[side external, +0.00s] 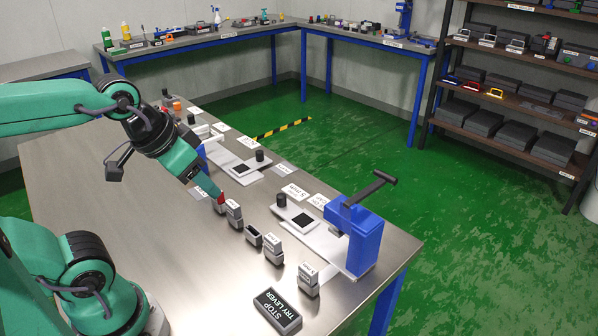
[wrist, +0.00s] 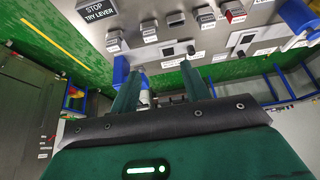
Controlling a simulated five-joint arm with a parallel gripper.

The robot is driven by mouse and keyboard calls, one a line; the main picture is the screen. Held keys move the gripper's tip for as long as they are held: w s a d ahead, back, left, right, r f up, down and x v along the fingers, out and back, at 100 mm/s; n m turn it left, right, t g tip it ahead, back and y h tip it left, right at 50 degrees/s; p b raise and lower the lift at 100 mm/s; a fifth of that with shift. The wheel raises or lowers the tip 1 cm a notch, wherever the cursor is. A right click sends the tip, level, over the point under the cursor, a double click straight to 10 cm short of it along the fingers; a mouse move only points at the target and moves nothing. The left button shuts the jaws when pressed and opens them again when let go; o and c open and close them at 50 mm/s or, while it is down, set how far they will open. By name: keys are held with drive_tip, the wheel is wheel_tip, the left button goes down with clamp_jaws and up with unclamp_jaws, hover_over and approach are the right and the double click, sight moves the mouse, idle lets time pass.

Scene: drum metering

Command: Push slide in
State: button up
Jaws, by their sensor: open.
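In the side external view, two metering units lie along the table's far edge. The nearer has a blue tower (side external: 350,240) with a black T-handle and a grey slide plate (side external: 325,240) with a dark square and black knob (side external: 281,200). The farther slide plate (side external: 228,160) has its own knob (side external: 260,155). My gripper (side external: 217,193) appears over the row of grey blocks, near a red-topped one; its height is unclear there. In the wrist view my gripper (wrist: 160,88) is open and empty, with the nearer slide plate (wrist: 178,59) beyond the fingertips. How far each slide is in is unclear.
Several small labelled grey blocks (side external: 272,251) stand in a row before the units. A "STOP TRY LEVER" block (side external: 278,312) lies at the near edge. White label cards (side external: 295,191) line the far edge. The table's left part is clear.

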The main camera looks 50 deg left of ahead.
drive_tip(key=shift+w, duration=0.15)
drive_tip(key=m+g, duration=0.6)
drive_tip(key=m, duration=0.3)
hover_over(281, 195)
drive_tip(key=f, duration=1.4)
drive_tip(key=shift+s+d+f, duration=0.15)
drive_tip(key=shift+s+d, duration=0.05)
drive_tip(key=shift+w+a+f, duration=0.15)
drive_tip(key=shift+w+f, duration=0.05)
drive_tip(key=shift+f, duration=0.15)
drive_tip(key=shift+f, duration=0.1)
drive_tip(key=shift+f, duration=3.8)
